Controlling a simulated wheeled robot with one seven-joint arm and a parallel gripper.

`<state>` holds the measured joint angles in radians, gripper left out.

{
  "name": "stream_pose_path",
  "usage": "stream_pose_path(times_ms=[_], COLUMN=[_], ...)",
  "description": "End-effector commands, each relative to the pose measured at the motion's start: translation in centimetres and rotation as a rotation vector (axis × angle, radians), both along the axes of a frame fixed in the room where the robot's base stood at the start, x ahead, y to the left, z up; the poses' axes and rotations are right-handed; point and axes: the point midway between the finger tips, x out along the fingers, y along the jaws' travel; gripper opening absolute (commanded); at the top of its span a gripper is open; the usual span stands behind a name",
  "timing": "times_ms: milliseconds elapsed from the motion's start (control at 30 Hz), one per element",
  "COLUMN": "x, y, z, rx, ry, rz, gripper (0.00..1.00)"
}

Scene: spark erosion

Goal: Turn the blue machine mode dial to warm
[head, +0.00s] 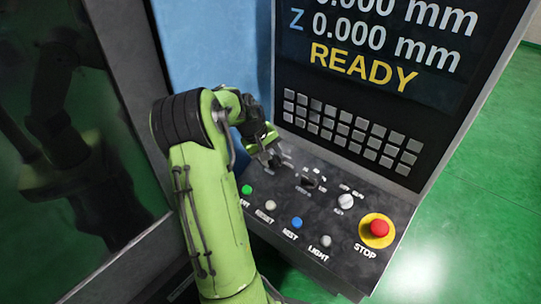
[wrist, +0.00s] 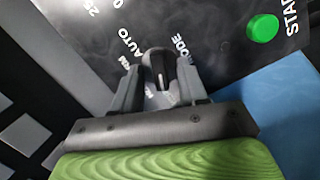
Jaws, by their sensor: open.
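The mode dial (wrist: 159,66) is a black knob with a pale line on it, on the dark control panel of the blue machine. The wrist view shows the lettering MODE and AUTO beside it, and a label ending in M partly hidden by a finger. I cannot tell which label the line points to. My gripper (wrist: 160,76) is open, with one finger on each side of the dial; contact is unclear. In the head view my gripper (head: 268,149) is low over the panel's upper left part and mostly hides the dial.
The panel carries a green button (head: 246,190), a blue MIST button (head: 296,223), a pale LIGHT button (head: 325,241) and a red STOP button (head: 379,228) on yellow. A keypad (head: 350,130) and READY screen rise behind.

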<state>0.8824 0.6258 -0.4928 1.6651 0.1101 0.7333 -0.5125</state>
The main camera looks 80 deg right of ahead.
Motion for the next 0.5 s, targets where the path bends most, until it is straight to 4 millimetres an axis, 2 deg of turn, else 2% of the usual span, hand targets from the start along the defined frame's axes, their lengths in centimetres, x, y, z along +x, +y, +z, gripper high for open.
stream_pose_path(times_ms=[100,400,500], x=[0.02,0.05,0.05], y=[0.01,0.02,0.02], z=[0.02,0.06,0.07], rx=[0.000,-0.001,-0.001], ry=[0.000,-0.001,-0.001], rz=[0.000,0.000,0.000], gripper=[0.43,0.00,0.00])
